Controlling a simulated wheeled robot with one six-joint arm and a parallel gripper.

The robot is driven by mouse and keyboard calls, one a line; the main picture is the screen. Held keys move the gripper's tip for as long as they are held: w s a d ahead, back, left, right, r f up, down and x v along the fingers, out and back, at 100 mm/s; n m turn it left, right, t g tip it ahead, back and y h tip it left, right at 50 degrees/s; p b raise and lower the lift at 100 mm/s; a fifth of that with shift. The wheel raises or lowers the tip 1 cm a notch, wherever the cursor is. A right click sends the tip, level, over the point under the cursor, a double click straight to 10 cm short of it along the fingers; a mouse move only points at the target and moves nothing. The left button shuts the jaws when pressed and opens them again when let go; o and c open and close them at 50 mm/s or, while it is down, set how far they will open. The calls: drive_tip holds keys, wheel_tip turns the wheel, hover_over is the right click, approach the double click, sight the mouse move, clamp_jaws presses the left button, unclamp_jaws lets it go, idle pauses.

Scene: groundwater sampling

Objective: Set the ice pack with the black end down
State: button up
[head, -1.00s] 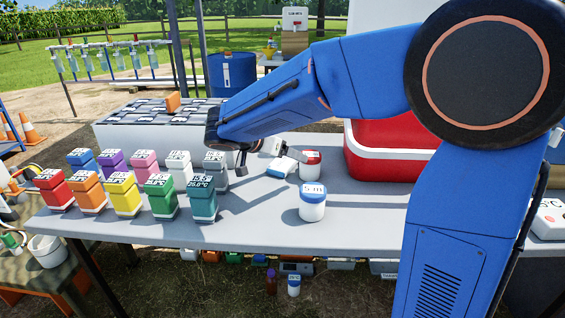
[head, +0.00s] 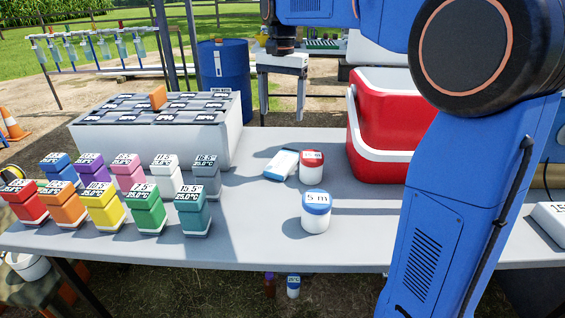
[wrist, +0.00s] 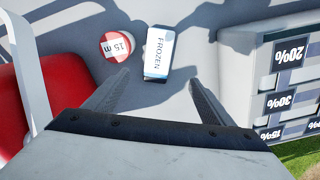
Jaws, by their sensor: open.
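A white ice pack (head: 281,164) with a blue edge lies flat on the grey table, just left of a red-lidded jar.
The red-lidded jar (head: 312,166) and a blue-lidded jar (head: 316,210) stand nearby. A red cooler (head: 385,130) is at the right. A grey compartment box (head: 215,140) and several coloured bottles (head: 147,209) occupy the left.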

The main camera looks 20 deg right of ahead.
hover_over(283, 159)
drive_tip(key=f, duration=1)
drive_tip(key=shift+a+f, duration=0.2)
drive_tip(key=shift+f, duration=0.15)
drive_tip(key=shift+s+d+f, duration=0.1)
drive_tip(key=shift+f, duration=1.3)
drive_tip(key=shift+d+f, duration=0.1)
drive_tip(key=shift+f, duration=1.3)
drive_tip(key=c, duration=1.5)
drive_tip(key=shift+r, duration=0.1)
